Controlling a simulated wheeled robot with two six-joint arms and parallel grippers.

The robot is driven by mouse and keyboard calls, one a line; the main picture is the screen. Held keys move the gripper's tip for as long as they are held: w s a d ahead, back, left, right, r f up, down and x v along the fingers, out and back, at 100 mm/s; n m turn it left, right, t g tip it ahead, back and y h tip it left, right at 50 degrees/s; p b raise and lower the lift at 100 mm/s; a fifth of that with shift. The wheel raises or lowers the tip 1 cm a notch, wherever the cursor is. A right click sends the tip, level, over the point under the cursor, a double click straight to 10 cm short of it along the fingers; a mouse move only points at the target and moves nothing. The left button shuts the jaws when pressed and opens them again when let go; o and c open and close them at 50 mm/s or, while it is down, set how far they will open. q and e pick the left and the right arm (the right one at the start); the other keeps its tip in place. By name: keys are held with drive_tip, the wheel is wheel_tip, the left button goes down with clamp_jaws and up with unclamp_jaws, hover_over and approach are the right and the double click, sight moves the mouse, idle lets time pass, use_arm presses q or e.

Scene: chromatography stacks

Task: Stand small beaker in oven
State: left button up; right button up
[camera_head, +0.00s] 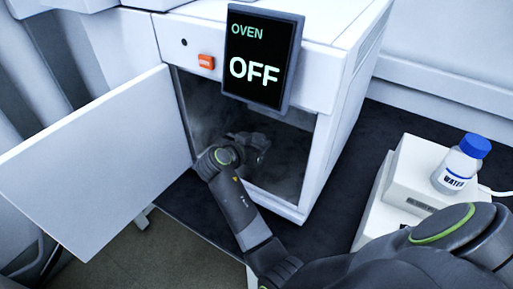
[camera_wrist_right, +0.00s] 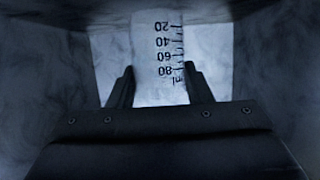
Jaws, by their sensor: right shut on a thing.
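The oven (camera_head: 318,75) is a white box with a dark cavity, and its door (camera_head: 95,160) stands wide open to the left. My right arm reaches through the opening, and its gripper (camera_head: 262,142) is inside the dark cavity, hard to make out in the head view. In the right wrist view, my right gripper (camera_wrist_right: 158,85) is shut on the small beaker (camera_wrist_right: 160,45), a pale clear vessel with black graduation marks that read upside down. The beaker is between the two fingers inside the cavity. Whether its base touches the oven floor cannot be told. My left gripper is not in view.
A display (camera_head: 257,57) on the oven front reads OVEN OFF, beside an orange switch (camera_head: 206,62). A water bottle (camera_head: 460,163) with a blue cap stands on a white device (camera_head: 412,170) at right. The cavity walls surround the gripper closely.

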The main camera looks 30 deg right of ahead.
wheel_tip(320, 180, down, 2)
drive_tip(key=shift+f, duration=0.2)
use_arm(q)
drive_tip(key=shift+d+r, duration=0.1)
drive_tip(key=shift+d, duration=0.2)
use_arm(e)
drive_tip(key=shift+f, duration=0.15)
drive_tip(key=shift+f, duration=0.1)
drive_tip(key=o, duration=1)
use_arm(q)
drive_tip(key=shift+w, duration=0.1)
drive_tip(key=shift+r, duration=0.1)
use_arm(e)
drive_tip(key=shift+r, duration=0.2)
